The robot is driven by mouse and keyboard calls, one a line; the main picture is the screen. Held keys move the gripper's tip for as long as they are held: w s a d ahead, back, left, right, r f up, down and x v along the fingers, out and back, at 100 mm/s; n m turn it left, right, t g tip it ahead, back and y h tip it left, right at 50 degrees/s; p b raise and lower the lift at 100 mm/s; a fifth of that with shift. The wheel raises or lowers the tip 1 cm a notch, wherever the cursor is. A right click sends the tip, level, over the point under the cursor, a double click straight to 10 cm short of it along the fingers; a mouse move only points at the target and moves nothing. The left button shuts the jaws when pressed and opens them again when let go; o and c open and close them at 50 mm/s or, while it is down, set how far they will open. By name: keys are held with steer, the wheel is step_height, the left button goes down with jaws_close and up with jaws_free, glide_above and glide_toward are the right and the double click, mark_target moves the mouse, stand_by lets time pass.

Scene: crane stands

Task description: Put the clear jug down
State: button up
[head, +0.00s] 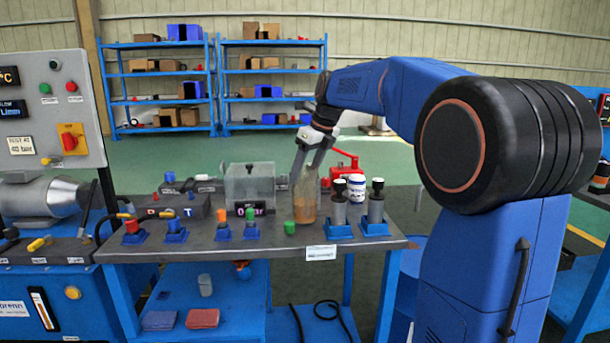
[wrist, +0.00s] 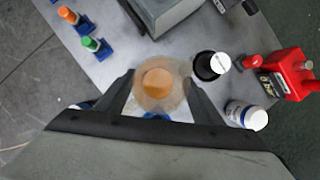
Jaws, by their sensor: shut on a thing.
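The clear jug (head: 304,203) holds something orange-brown and stands upright over the grey table (head: 210,247). My gripper (head: 308,165) comes down on it from above, shut on its upper part. In the wrist view the jug (wrist: 160,85) is seen from above, between the two dark fingers of my gripper (wrist: 160,95). I cannot tell whether its base touches the tabletop. Its lower side is partly hidden in the wrist view.
Right of the jug stand dark-topped grey cylinders (head: 376,203) in blue holders, a white bottle (head: 356,187) and a red device (head: 345,165). Left are a clear box (head: 249,182) and small parts with coloured caps. A green-capped piece (head: 290,228) stands in front.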

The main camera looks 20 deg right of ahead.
steer(key=shift+f, duration=0.45)
steer(key=o, duration=1.7)
steer(key=shift+v, duration=6.1)
